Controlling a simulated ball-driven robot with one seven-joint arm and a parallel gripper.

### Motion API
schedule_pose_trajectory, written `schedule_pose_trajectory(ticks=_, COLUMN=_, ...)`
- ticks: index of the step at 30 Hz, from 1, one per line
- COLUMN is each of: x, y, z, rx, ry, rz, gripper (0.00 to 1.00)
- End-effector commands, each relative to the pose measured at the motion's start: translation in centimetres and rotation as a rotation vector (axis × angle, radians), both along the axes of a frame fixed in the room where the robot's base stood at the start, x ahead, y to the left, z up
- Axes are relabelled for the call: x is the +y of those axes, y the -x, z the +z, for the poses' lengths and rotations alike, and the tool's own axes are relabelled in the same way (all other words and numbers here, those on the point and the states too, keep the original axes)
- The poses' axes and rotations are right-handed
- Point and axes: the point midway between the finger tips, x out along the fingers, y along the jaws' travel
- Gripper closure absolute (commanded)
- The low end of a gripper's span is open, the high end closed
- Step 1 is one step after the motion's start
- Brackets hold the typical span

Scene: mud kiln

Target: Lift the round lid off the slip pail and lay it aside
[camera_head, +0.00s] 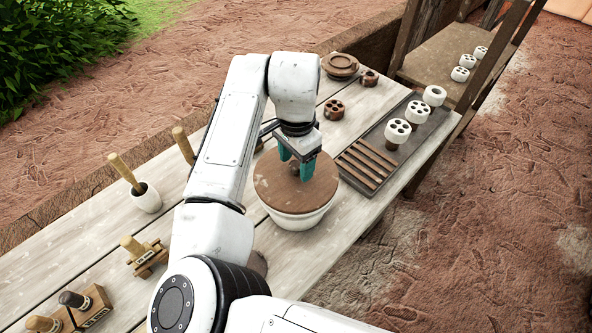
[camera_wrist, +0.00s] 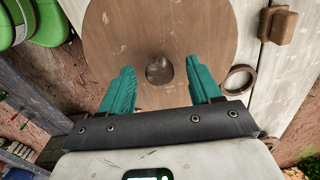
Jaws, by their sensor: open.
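The round brown wooden lid (camera_head: 283,190) lies on top of the white slip pail (camera_head: 297,219) on the plank table. In the wrist view the lid (camera_wrist: 200,35) fills the upper middle, with a small round knob (camera_wrist: 159,70) at its centre. My gripper (camera_head: 298,178) is over the lid with its teal fingers pointing down. In the wrist view the two fingers of my gripper (camera_wrist: 163,85) are spread apart, one on each side of the knob, with gaps between. Whether the fingertips touch the lid cannot be told.
Right of the pail, a dark tray (camera_head: 401,138) holds brown bars and white holed pieces. Brown round pieces (camera_head: 334,109) stand behind. A white pot with a wooden-handled tool (camera_head: 146,197) and stamps (camera_head: 144,254) stand left.

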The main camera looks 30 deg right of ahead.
Motion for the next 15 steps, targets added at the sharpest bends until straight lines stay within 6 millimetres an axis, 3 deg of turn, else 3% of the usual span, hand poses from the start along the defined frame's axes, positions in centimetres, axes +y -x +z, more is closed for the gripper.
schedule_pose_trajectory(ticks=4, x=0.0, y=0.0, z=-1.4, rx=0.002, ry=0.001, rz=0.001, gripper=0.37)
schedule_pose_trajectory(ticks=11, x=0.0, y=0.0, z=-1.7, rx=0.001, ry=0.000, rz=0.001, gripper=0.37)
schedule_pose_trajectory(ticks=15, x=0.0, y=0.0, z=-1.6, rx=0.001, ry=0.000, rz=0.001, gripper=0.48)
